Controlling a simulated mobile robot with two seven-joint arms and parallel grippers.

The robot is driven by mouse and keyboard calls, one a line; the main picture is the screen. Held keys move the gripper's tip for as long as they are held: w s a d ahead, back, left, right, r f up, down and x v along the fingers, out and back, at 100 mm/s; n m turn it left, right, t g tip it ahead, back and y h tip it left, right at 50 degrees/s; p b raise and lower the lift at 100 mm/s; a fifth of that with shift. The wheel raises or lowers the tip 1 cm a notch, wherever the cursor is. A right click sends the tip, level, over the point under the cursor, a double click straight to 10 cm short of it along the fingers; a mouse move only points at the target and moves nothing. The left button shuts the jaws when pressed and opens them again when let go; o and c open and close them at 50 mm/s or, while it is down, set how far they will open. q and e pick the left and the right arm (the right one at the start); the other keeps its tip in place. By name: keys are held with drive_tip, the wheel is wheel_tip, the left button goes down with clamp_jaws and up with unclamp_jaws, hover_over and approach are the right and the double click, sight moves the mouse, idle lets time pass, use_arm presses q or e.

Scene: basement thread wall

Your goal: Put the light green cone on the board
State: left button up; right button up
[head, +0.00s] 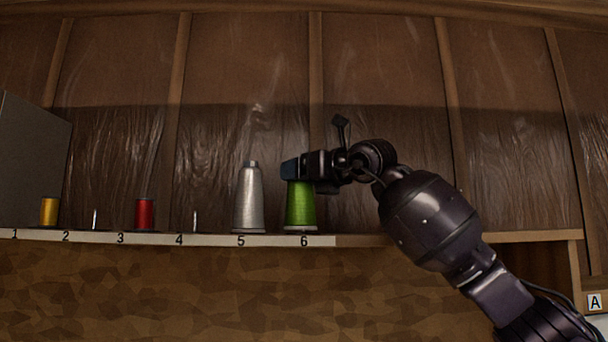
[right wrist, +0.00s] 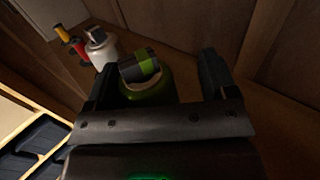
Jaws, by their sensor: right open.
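The light green cone (head: 300,207) stands upright at number 6 on the shelf. My right gripper (head: 291,170) is at the cone's top and hides it in the head view. In the right wrist view the open fingers of the right gripper (right wrist: 158,82) lie on either side of the green cone (right wrist: 152,95), with a gap at the right finger. The cone's top shows a dark and green core. Which surface is the board is not clear. My left gripper is not in view.
The shelf edge (head: 200,239) carries numbers 1 to 6. A grey cone (head: 248,200) stands close by at 5. A red spool (head: 144,213), a yellow spool (head: 49,211) and bare pins stand further left. A dark tray (right wrist: 35,145) lies at lower left in the wrist view.

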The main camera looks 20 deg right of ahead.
drive_tip(key=b+v, duration=0.3)
drive_tip(key=v, duration=0.7)
drive_tip(key=shift+s+d, duration=0.15)
drive_tip(key=shift+s, duration=0.25)
